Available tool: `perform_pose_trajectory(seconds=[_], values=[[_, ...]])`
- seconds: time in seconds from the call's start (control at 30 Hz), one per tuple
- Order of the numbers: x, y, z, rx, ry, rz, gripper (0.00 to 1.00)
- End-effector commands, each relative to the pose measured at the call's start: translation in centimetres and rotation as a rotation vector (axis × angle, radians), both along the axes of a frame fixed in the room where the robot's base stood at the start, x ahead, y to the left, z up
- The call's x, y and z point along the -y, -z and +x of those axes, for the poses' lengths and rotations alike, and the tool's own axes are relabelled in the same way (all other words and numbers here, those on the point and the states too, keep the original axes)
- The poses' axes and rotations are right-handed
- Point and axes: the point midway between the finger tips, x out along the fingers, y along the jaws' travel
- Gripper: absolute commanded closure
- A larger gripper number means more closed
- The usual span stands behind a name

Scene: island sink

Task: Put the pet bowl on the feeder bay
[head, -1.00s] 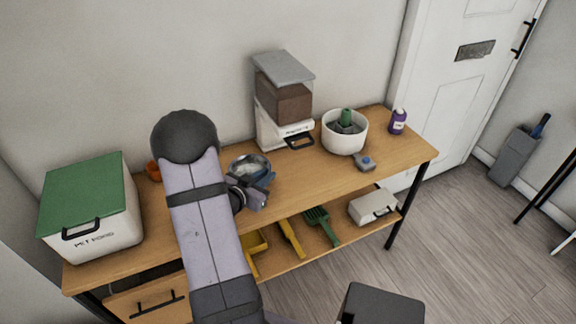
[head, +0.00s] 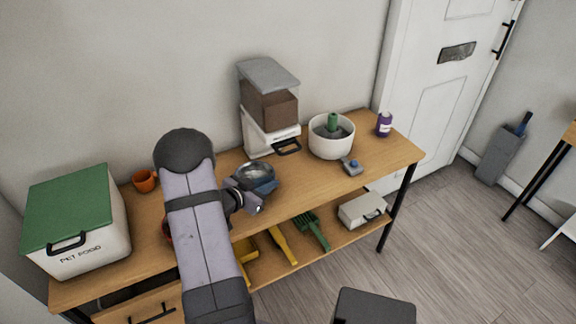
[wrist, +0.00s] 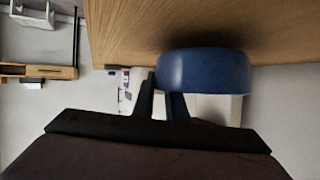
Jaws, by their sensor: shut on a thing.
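The pet bowl (head: 264,187) is blue outside with a shiny metal inside. My gripper (head: 243,194) is shut on its near left side, and the bowl looks level. In the wrist view the bowl (wrist: 205,72) shows as a blue wall by my fingertips (wrist: 160,88), with a dark shadow on the wooden top beside it. I cannot tell how far it is off the table. The feeder (head: 268,105), with a grey lid, brown food and white base, stands at the back against the wall. Its bay (head: 285,138), with a black handle, is behind and slightly right of the bowl.
A white round bowl with a green centre (head: 331,138), a purple can (head: 384,124) and a small grey-blue item (head: 351,166) stand right on the wooden table (head: 310,182). An orange mug (head: 144,180) and a green-lidded pet food box (head: 78,220) stand left.

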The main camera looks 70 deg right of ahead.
Motion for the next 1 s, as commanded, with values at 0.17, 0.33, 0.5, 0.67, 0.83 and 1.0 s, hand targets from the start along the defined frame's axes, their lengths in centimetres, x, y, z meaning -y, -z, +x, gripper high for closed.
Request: perform_pose_trajectory(seconds=[0.17,0.33,0.5,0.67,0.83,1.0], values=[[3.9,-0.2,-1.4,0.001,0.004,-0.002,1.0],[6.3,-0.1,-2.1,0.0,0.0,-0.001,1.0],[7.1,-0.1,-2.3,0.0,-0.001,-0.001,1.0],[7.3,-0.1,-2.3,0.0,-0.001,-0.001,1.0],[9.0,-0.1,-3.0,0.0,0.001,-0.002,1.0],[11.1,0.1,-3.7,-0.001,0.0,0.0,1.0]])
